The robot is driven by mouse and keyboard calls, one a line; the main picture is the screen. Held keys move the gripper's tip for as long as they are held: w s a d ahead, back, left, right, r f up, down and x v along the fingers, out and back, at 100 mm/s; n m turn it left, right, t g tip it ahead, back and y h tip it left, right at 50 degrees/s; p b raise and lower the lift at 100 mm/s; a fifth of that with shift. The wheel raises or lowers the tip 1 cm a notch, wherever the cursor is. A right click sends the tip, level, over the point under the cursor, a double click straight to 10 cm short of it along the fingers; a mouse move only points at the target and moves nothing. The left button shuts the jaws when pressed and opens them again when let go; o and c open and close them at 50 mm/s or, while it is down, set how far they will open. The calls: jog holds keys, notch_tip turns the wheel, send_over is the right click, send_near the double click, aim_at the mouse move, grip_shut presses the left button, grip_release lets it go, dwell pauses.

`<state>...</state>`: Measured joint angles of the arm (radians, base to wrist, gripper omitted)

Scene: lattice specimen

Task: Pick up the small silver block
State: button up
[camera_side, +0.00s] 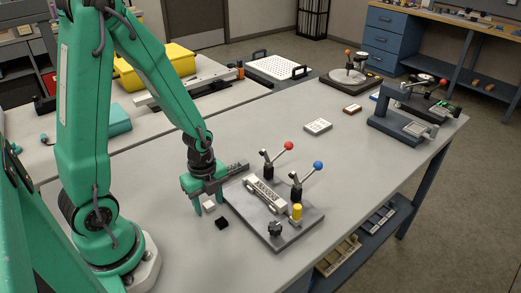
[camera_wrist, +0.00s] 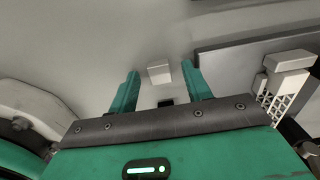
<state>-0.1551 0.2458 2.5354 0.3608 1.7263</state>
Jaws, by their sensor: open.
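The small silver block (camera_side: 208,206) sits on the grey table beside the fixture plate; it also shows in the wrist view (camera_wrist: 159,73), between the tips of the two green fingers. My gripper (camera_side: 209,200) is open and low over the table, right at the block. In the wrist view my gripper (camera_wrist: 160,74) has its fingers apart, with a gap on each side of the block. I cannot tell how far the fingertips are above the table.
A black block (camera_side: 222,223) lies close by, nearer the camera. A fixture plate (camera_side: 300,230) with a lattice specimen (camera_side: 265,195), a red-knobbed lever (camera_side: 288,146) and a blue-knobbed lever (camera_side: 318,166) stands just right. A pale flat block (camera_side: 318,126) lies farther back.

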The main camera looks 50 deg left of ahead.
aim_at(209, 204)
jog(key=c, duration=1.1)
jog(key=shift+o, duration=0.2)
jog(key=shift+r, duration=0.2)
jog(key=shift+r, duration=1.75)
jog(key=s+d+r, duration=0.4)
jog(key=d+r, duration=0.3)
jog(key=d, duration=0.3)
jog(key=shift+s+d, duration=0.2)
jog(key=shift+d, duration=0.2)
jog(key=shift+w, duration=0.15)
